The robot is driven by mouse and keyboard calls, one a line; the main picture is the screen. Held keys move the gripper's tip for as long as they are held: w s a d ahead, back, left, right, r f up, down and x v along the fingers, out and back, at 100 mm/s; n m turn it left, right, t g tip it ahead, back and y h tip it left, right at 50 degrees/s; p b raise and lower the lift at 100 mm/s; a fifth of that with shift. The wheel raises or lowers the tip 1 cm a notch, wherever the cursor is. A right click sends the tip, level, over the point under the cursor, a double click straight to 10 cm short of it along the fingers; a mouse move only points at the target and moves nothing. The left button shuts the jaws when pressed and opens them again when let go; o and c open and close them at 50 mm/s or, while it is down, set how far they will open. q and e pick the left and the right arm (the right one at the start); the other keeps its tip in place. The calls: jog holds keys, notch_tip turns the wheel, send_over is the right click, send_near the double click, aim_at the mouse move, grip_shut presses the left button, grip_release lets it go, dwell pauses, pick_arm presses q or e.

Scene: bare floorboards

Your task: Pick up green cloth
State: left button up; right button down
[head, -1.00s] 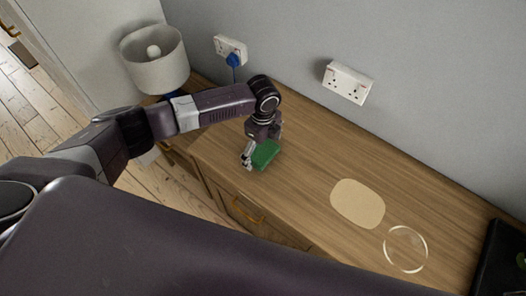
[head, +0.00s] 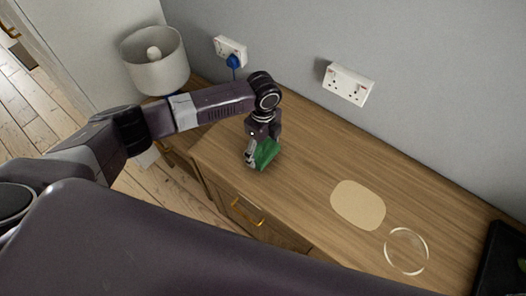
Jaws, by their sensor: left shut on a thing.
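The green cloth (head: 266,154) is a small folded-looking piece at the left part of the wooden cabinet top. My left gripper (head: 254,160) reaches down from above and is shut on the cloth at its left side. The fingers and the wrist hide part of the cloth. I cannot tell whether the cloth still touches the wood. My right gripper is not in view.
A beige oval mat (head: 358,205) and a clear round glass dish (head: 406,251) lie to the right on the cabinet top (head: 310,160). A black object (head: 503,262) sits at the right edge. A white lamp (head: 155,62) stands at the back left. Wall sockets (head: 348,84) are behind.

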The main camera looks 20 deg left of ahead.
aim_at(263, 150)
pick_arm(q)
notch_tip(263, 150, up, 19)
jog(key=b, duration=0.3)
jog(key=shift+f, duration=0.2)
jog(key=o, duration=0.4)
jog(key=c, duration=0.3)
